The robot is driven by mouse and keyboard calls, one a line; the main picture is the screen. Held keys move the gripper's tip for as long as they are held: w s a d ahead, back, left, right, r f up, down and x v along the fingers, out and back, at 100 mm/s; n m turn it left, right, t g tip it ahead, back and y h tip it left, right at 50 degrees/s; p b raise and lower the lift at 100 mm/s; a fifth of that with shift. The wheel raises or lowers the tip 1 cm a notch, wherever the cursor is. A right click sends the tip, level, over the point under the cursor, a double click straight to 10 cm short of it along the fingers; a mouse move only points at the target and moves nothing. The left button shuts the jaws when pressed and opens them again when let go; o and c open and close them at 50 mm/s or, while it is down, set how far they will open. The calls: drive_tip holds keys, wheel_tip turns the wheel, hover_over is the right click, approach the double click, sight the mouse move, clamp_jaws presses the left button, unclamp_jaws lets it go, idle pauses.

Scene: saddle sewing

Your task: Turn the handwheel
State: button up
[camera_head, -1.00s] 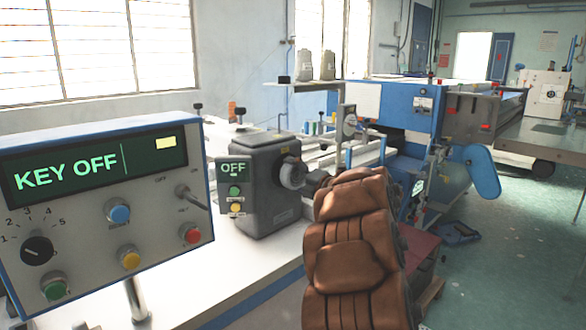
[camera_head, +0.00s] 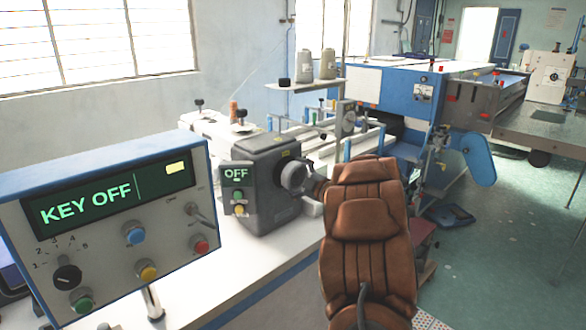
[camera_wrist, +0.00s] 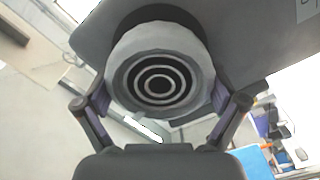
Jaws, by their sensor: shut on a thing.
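The handwheel (camera_head: 294,175) is a light grey round knob on the right side of a dark grey motor box (camera_head: 270,205). In the wrist view the handwheel (camera_wrist: 160,50) faces me, with pale concentric rings on a dark centre. My gripper (camera_wrist: 161,95) has one finger on each side of its rim and is shut on it. In the head view my gripper (camera_head: 317,187) shows only partly, at the right of the handwheel. The small display (camera_head: 236,174) on the motor box reads OFF, above a green and a yellow button.
A control panel (camera_head: 110,215) reading KEY OFF stands at the front left, with a knob, a switch and several coloured buttons. The white table (camera_head: 205,285) has bare space beside the motor box. A blue machine (camera_head: 395,95) stands behind. Open floor (camera_head: 530,220) lies at the right.

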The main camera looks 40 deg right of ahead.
drive_tip(key=m+p, duration=0.2)
drive_tip(key=shift+d+r+m, duration=0.1)
drive_tip(key=shift+r+m, duration=0.15)
drive_tip(key=shift+m, duration=0.15)
drive_tip(key=shift+m+p, duration=0.4)
drive_tip(key=shift+p, duration=0.1)
drive_tip(key=shift+f, duration=0.1)
drive_tip(key=o, duration=0.8)
drive_tip(key=shift+c, duration=0.2)
drive_tip(key=shift+f, duration=0.1)
drive_tip(key=s, duration=1.2)
